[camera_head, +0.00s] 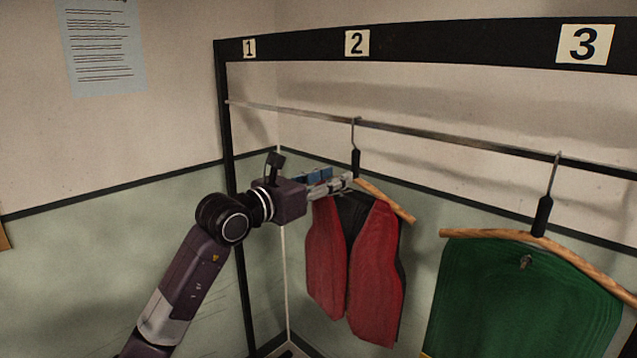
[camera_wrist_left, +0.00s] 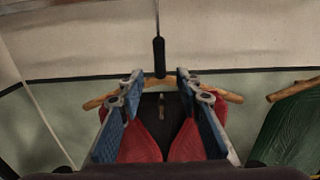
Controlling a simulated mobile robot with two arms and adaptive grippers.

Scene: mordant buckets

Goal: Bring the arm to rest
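My left arm (camera_head: 185,280) reaches in from the lower left in the head view. Its left gripper (camera_head: 345,182) is at the wooden hanger (camera_head: 395,205) that carries a red vest (camera_head: 375,275). In the left wrist view the two blue-padded fingers (camera_wrist_left: 159,76) are spread apart, and nothing is clamped between them. The hanger's black grip (camera_wrist_left: 158,56) stands upright just ahead, between the fingertips in the picture. Whether a finger touches the hanger cannot be told. The vest hangs from the rail (camera_head: 440,138) under label 2. My right gripper is in neither view.
A green garment (camera_head: 525,300) on another wooden hanger (camera_head: 480,234) hangs to the right, below label 3 (camera_head: 584,44). The black rack post (camera_head: 229,140) stands close behind my left wrist. The rail under label 1 (camera_head: 249,48) is empty. A paper notice (camera_head: 102,45) is on the wall.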

